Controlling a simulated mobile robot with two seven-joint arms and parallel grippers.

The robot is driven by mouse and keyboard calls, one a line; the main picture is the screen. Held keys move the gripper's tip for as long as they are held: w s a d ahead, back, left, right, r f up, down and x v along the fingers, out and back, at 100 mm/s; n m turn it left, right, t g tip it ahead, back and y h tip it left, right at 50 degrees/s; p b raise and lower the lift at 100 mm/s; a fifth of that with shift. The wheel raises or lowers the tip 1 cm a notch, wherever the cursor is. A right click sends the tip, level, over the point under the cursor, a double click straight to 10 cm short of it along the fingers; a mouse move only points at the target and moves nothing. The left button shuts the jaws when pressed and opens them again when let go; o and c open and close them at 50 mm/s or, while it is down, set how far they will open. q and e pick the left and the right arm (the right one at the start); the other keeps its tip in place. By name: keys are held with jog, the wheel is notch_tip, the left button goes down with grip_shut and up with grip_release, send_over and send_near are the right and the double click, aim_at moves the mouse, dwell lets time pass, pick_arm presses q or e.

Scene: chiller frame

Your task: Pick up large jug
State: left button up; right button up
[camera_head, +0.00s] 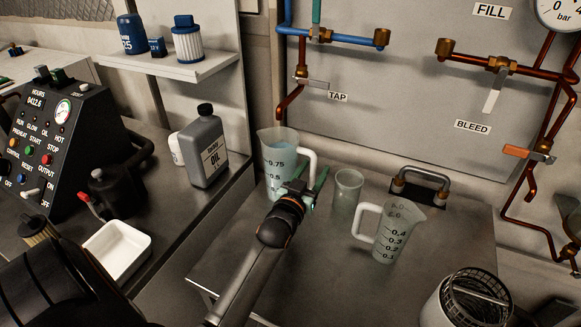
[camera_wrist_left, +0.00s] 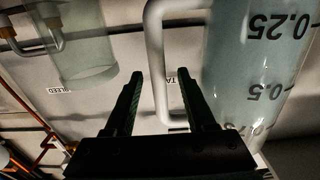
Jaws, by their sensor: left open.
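The large jug (camera_head: 273,172) is clear with a 0.75 mark and holds pale blue liquid. It stands upright on the metal bench, its white handle (camera_head: 311,160) toward the right. My left gripper (camera_head: 311,177) is open at the handle, in front of it in the head view. In the left wrist view, which is upside down, the jug (camera_wrist_left: 250,65) fills the right side. Its handle (camera_wrist_left: 156,70) shows between the two open fingers (camera_wrist_left: 161,82); I cannot tell whether they touch it. My right gripper is not in view.
A clear beaker (camera_head: 346,191) stands close right of my left gripper. A smaller jug (camera_head: 396,238) stands further right. A grey oil bottle (camera_head: 207,150) and a white tray (camera_head: 117,249) are to the left. A metal-handled fixture (camera_head: 420,185) is behind. The front bench is mostly clear.

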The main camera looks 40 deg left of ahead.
pick_arm(q)
jog(key=shift+s, duration=0.1)
jog(key=shift+c, duration=0.9)
grip_shut()
jog(key=shift+r, duration=0.1)
jog(key=shift+r, duration=0.2)
